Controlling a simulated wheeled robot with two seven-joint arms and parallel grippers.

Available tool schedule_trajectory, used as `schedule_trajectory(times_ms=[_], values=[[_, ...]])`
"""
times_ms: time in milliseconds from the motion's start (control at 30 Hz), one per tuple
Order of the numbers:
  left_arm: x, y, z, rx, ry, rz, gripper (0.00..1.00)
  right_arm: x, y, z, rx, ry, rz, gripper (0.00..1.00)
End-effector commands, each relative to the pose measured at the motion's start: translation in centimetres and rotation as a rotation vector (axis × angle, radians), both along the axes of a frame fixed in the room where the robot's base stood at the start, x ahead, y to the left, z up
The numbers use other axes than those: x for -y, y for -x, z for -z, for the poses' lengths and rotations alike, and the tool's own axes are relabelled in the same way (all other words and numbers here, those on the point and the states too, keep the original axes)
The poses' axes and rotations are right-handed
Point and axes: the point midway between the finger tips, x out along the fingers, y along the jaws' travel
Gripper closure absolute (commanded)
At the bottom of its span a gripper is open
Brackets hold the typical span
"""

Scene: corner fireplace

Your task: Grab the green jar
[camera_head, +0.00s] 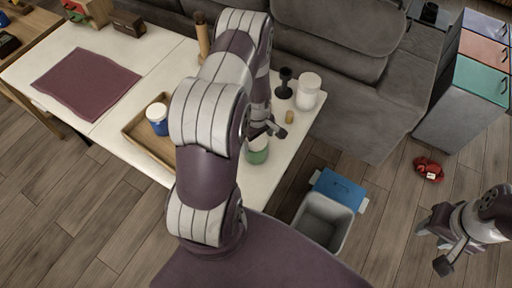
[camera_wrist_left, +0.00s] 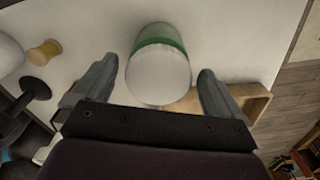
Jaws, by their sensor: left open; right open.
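The green jar (camera_head: 257,155) stands on the white table near its front edge, partly hidden behind my left arm. In the left wrist view the jar (camera_wrist_left: 158,68) shows a whitish top and a green band, and it sits between the two open fingers. My left gripper (camera_head: 266,130) is open over the jar; the fingers (camera_wrist_left: 152,88) flank it with gaps on both sides. My right gripper (camera_head: 444,246) is open and empty over the floor at the right.
A wooden tray (camera_head: 149,154) with a blue-and-white jar (camera_head: 157,119) lies to the left. A black stand (camera_head: 284,83), a white canister (camera_head: 307,91) and a small yellow piece (camera_head: 290,117) stand behind. A grey bin (camera_head: 321,222) with a blue lid is on the floor.

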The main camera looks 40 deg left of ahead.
Motion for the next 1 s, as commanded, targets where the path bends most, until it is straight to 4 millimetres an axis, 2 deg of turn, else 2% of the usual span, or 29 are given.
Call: schedule_trajectory(times_ms=[167, 300, 533, 700, 1000], values=[[-0.2, 0.0, 2.9, -0.003, 0.001, 0.0, 0.0, 0.0, 0.0, -1.4, 0.0, 0.0, 0.0, 0.57], [-0.2, -0.1, 4.9, -0.001, 0.001, 0.001, 0.0, 0.0, 0.0, -1.4, 0.0, 0.0, 0.0, 0.57], [-0.3, -0.1, 5.2, 0.001, -0.001, 0.001, 0.0, 0.0, 0.0, -1.3, 0.0, 0.0, 0.0, 0.57], [-0.3, -0.1, 5.2, 0.0, 0.0, 0.001, 0.55, 0.0, 0.0, -1.3, 0.0, 0.0, 0.0, 0.57], [-0.3, -0.2, 5.0, 0.002, 0.0, 0.001, 0.55, 0.0, 0.0, -1.2, 0.0, 0.0, 0.0, 0.57]])
